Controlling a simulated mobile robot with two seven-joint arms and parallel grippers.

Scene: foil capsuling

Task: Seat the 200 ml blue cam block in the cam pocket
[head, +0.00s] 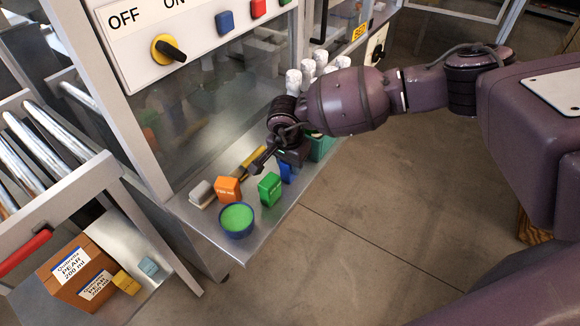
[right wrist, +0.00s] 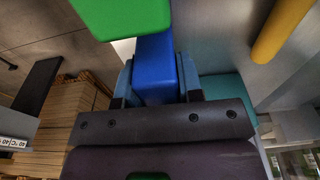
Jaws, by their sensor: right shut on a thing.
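The blue cam block (head: 287,172) is partly hidden under my right gripper (head: 287,163), low over the metal shelf (head: 277,208). In the right wrist view the blue block (right wrist: 155,68) sits between the two fingers of my right gripper (right wrist: 156,82), which is shut on it. I cannot tell whether the block touches the shelf. Its volume marking does not show. I cannot make out the cam pocket in either view. My left gripper is in neither view.
An orange block (head: 228,190), a green block (head: 269,188), a grey-white block (head: 201,194) and a bowl of green material (head: 237,219) stand on the shelf. A yellow rod (head: 252,157) and a teal box (head: 320,148) are close to my gripper. The front shelf edge is clear.

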